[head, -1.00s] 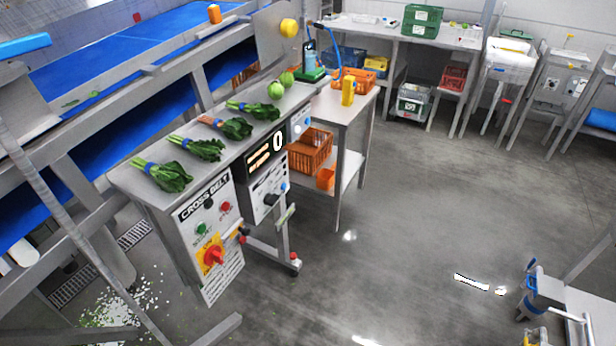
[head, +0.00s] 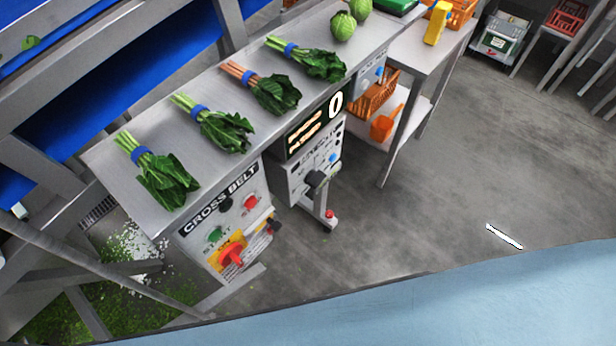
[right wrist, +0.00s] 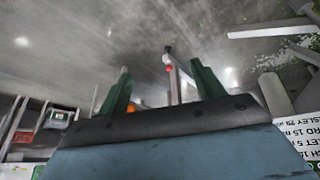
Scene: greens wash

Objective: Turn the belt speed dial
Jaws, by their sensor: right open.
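I cannot read which knob is marked belt speed. My right gripper (right wrist: 160,75) shows in the right wrist view, open and empty, touching no knob. My left gripper is not in view.
Several bunches of greens (head: 168,180) lie on the steel counter (head: 205,80) above the panels, with two cabbages (head: 343,25) at its far end. A side table (head: 415,58) holds a yellow object (head: 437,22).

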